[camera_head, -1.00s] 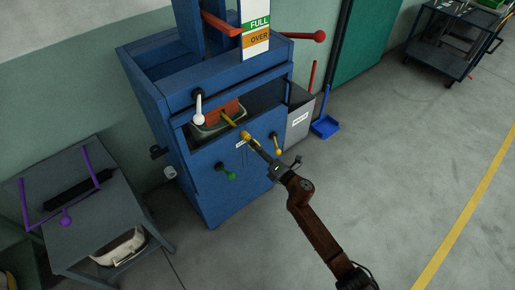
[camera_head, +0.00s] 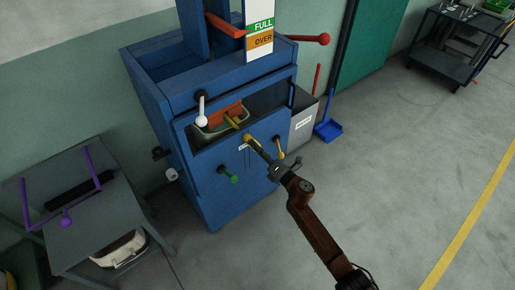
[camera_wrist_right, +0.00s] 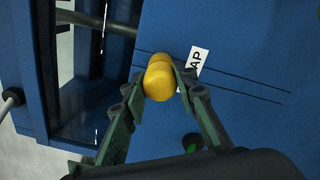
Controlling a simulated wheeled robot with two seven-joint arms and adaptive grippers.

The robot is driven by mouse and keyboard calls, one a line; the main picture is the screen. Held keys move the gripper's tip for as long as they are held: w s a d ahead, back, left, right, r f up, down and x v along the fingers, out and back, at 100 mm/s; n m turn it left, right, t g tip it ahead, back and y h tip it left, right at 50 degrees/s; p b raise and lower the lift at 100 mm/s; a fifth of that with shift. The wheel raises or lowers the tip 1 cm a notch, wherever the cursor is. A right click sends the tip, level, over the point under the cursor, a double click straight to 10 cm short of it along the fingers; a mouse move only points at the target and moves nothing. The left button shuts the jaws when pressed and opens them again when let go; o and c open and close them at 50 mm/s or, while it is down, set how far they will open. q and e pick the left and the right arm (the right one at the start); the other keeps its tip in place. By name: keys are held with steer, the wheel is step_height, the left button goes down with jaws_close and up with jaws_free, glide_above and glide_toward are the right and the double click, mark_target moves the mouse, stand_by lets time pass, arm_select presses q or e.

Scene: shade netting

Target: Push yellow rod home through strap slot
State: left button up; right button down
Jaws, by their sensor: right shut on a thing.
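The yellow rod ends in a round yellow knob (camera_head: 247,137) at the front panel of the blue machine (camera_head: 205,195). More yellow (camera_head: 234,121) shows inside the open chamber, over a grey-rimmed tub with an orange-red block. My right gripper (camera_head: 253,143) is shut on the knob; the right wrist view shows the knob (camera_wrist_right: 158,80) between its fingertips. There the panel bears two thin dark lines and a white label (camera_wrist_right: 197,65) ending in "AP". The knob hides the slot behind it, so I cannot tell how deep the rod sits. My left gripper is out of view.
A grey table (camera_head: 95,215) stands at left.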

steer(key=shift+w+a, duration=0.25)
steer(key=shift+w, duration=0.05)
steer(key=c, duration=1.5)
jaws_free()
steer(key=shift+o, duration=0.2)
steer(key=v, duration=1.2)
